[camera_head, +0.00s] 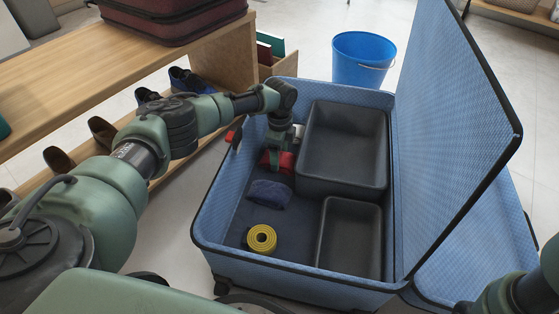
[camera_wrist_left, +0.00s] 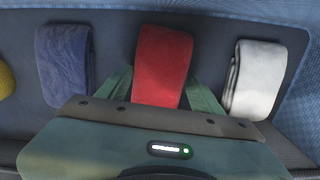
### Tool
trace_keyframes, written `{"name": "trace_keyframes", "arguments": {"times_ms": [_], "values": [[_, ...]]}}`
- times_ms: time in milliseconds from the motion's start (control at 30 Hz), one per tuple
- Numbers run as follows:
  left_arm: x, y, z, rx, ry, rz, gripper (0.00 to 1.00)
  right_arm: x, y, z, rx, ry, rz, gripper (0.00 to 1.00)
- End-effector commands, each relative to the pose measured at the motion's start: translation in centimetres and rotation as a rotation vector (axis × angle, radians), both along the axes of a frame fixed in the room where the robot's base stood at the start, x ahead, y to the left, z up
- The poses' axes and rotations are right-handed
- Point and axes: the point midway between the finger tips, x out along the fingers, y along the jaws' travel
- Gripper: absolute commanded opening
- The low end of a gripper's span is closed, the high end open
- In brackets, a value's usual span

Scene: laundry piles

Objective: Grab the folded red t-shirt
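The folded red t-shirt (camera_wrist_left: 163,62) lies in the open blue suitcase (camera_head: 216,205). In the head view the red t-shirt (camera_head: 286,161) is partly hidden behind my left gripper (camera_head: 279,160), which reaches down into the suitcase. In the left wrist view my left gripper (camera_wrist_left: 162,88) is open, with one finger on each side of the t-shirt's near part. The fingers are close to its edges; I cannot tell whether they touch. Of my right arm, only a part shows at the lower right of the head view; its gripper is out of view.
A folded blue cloth (camera_wrist_left: 64,62) and a folded white cloth (camera_wrist_left: 254,78) flank the red t-shirt. A yellow roll (camera_head: 261,239) and two dark bins (camera_head: 343,185) (camera_head: 349,237) are in the suitcase. Its raised lid (camera_head: 455,125) stands on the right. A wooden shelf (camera_head: 75,80) stands left.

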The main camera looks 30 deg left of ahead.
Motion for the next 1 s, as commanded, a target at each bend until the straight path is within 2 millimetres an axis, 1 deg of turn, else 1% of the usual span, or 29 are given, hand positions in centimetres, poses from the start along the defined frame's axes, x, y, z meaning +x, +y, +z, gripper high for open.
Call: {"name": "trace_keyframes", "arguments": {"times_ms": [233,367,567,600,867,900,933,1000], "values": [[0.0,0.0,0.0,-0.001,-0.001,-0.001,0.19,0.0,0.0,0.0,0.000,0.000,0.000,0.00],[0.0,0.0,0.2,0.000,0.000,-0.001,0.19,0.0,0.0,0.3,0.000,0.000,0.000,0.00],[-0.4,-0.2,1.2,-0.001,0.001,0.000,0.19,0.0,0.0,2.1,0.000,0.001,0.000,0.00],[-0.5,-0.2,1.5,-0.001,0.001,0.000,0.19,0.0,0.0,2.6,0.000,0.001,0.000,0.00],[-0.4,-0.1,6.1,-0.002,0.000,0.000,0.19,0.1,0.0,6.5,0.000,0.002,0.000,0.00],[-0.4,-0.1,6.7,-0.002,0.000,0.000,0.19,0.4,-0.1,6.6,0.002,0.009,0.000,0.00],[-0.4,-0.1,7.1,-0.001,0.000,0.000,0.19,1.4,-0.1,6.2,0.003,0.039,0.000,0.00],[-0.8,-0.1,7.8,0.000,0.003,-0.001,0.19,2.7,-0.1,5.9,0.004,0.074,0.001,0.00]]}}
